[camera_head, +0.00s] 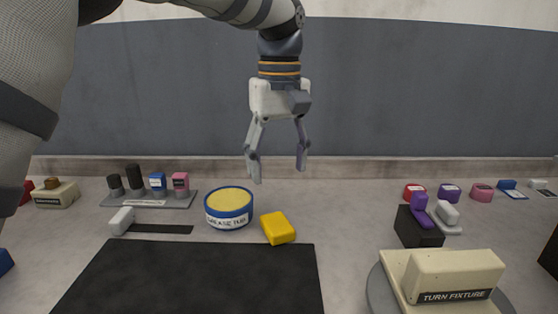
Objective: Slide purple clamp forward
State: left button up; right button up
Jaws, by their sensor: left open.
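The purple clamp (421,207) stands upright on a dark block (418,232) at the right, behind the cream turn fixture (440,275). My left gripper (278,165) hangs pointing down above the back middle of the table, with its fingers spread and nothing between them. It is to the left of the purple clamp and apart from it. My right gripper does not show.
A blue grease tub (229,208) and a yellow block (278,228) stand below my left gripper. A black mat (195,280) lies in front. A rack (150,198) of small parts is at the left. Several coloured pieces line the back right.

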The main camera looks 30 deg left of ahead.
aim_at(420, 200)
jog(key=k, duration=1.5)
